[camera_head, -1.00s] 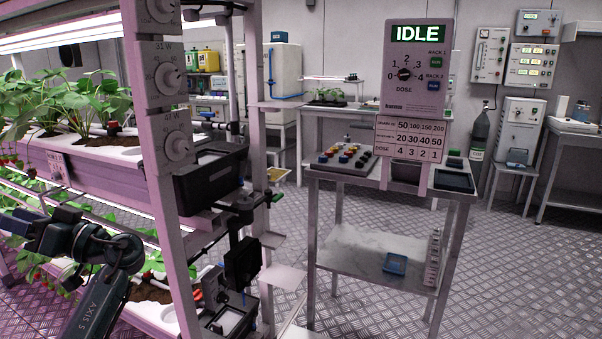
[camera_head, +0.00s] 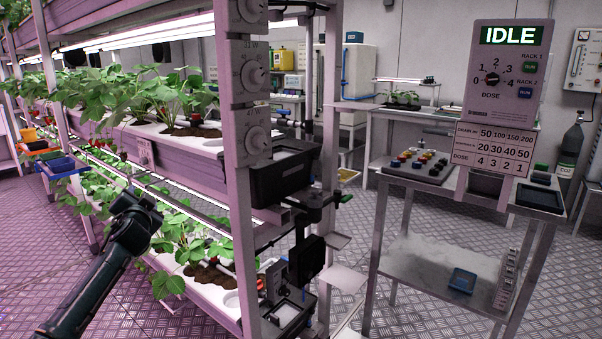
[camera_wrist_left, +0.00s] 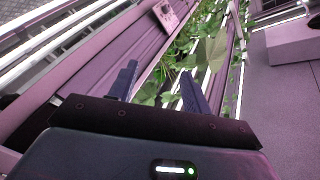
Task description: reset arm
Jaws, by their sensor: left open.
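My left arm comes in from the lower left of the head view, its wrist in front of the lower level of the plant rack (camera_head: 236,175). In the left wrist view my left gripper (camera_wrist_left: 158,85) is open, its two dark fingers apart, with nothing seen between them but the rack and leaves behind. Strawberry plants (camera_wrist_left: 205,55) show beyond the fingers; whether any leaf touches them I cannot tell. In the head view the fingers of the left gripper cannot be made out. My right gripper is not in either view.
A dosing panel (camera_head: 508,85) reading IDLE stands at the right on a steel cart (camera_head: 420,270) with a blue tray (camera_head: 462,281). A black box (camera_head: 280,178) sticks out from the rack's end post. The patterned floor is open at lower left.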

